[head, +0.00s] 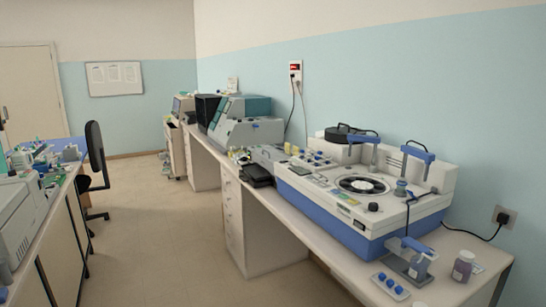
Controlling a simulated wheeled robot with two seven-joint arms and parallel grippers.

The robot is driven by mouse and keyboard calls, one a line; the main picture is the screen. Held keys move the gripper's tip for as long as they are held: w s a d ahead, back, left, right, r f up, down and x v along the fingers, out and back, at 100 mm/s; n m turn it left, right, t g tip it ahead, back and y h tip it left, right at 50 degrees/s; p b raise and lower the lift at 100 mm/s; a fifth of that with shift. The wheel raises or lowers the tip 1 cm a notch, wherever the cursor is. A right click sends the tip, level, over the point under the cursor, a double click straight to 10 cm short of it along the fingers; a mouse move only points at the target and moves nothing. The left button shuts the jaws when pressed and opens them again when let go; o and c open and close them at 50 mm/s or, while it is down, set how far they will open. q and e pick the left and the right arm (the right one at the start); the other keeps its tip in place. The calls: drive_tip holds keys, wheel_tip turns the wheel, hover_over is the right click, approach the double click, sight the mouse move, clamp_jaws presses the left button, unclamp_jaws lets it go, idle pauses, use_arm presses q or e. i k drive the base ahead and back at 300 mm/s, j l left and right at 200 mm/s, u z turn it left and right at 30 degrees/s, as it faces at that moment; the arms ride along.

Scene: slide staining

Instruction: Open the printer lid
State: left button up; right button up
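No machine here is clearly marked as a printer, so I cannot tell which one has the lid. A grey and teal machine (247,130) stands on the far part of the right-hand bench, with a dark box-shaped unit (207,108) behind it. A large white and blue machine (345,205) with a round dark disc on top stands on the near part of that bench. A pale grey machine (22,225) stands at the left edge, partly cut off. Neither of my grippers is in view.
The right-hand bench (285,230) runs along the blue wall. Bottles, a blue tray (390,285) and a blue-topped stand (410,258) sit at its near end. A black chair (95,160) stands by the left bench. The floor (165,235) between the benches is clear.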

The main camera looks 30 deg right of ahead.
sight(273, 153)
drive_tip(key=z, duration=0.65)
drive_tip(key=i+j+z, duration=0.2)
drive_tip(key=i+z, duration=0.3)
drive_tip(key=i+j+z, duration=0.35)
drive_tip(key=z, duration=0.15)
drive_tip(key=i+j+z, duration=0.3)
drive_tip(key=j+z, duration=0.2)
